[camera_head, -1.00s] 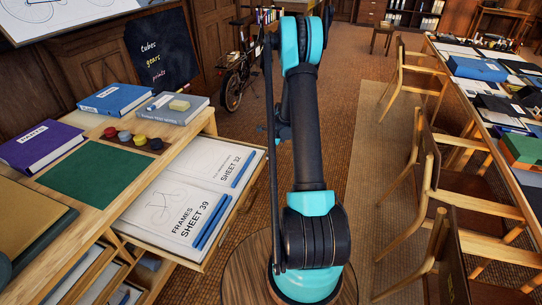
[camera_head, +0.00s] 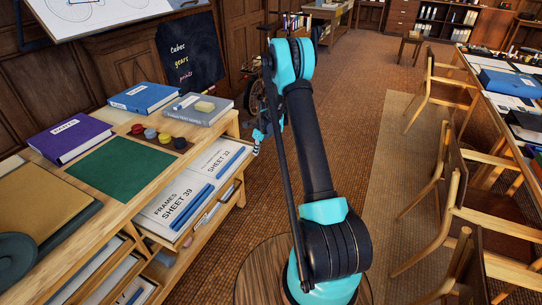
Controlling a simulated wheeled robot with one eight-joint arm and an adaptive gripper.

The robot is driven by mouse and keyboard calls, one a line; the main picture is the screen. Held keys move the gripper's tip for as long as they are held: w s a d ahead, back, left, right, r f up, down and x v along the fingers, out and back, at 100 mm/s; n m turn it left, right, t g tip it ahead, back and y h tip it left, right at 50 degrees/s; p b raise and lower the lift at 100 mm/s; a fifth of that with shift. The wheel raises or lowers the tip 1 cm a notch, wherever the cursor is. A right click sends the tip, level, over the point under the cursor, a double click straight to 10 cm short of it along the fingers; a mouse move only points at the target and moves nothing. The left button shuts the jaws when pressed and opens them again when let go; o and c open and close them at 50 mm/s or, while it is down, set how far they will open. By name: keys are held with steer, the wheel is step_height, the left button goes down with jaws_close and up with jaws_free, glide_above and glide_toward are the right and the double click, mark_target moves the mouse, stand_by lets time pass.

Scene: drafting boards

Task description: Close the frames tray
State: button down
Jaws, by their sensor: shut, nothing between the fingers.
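The frames tray (camera_head: 238,161) is a light wooden drawer under the top of the drafting cabinet at left, sticking part of the way out. White sheets marked "FRAMES SHEET 39" (camera_head: 176,202) and "SHEET 32" (camera_head: 219,158) lie in it with blue strips. The rest of the tray is hidden under the cabinet top. My gripper (camera_head: 256,147) is small and partly hidden behind my arm, near the far front corner of the tray. It is shut and empty. I cannot tell whether it touches the tray.
The cabinet top (camera_head: 64,241) holds a green mat (camera_head: 122,168), purple book (camera_head: 70,138), blue book (camera_head: 143,97), grey book (camera_head: 199,109) and coloured pots. Lower trays (camera_head: 88,271) sit below. Chairs (camera_head: 447,180) stand at right. Brown floor (camera_head: 350,110) between is clear.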

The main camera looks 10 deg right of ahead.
mark_target(233, 148)
steer(key=w+a, duration=0.2)
steer(key=a, duration=0.1)
steer(key=w+a, duration=0.3)
steer(key=a, duration=0.1)
steer(key=w+a, duration=0.2)
steer(key=a, duration=0.1)
steer(key=shift+w+a, duration=0.3)
steer(key=shift+w, duration=0.05)
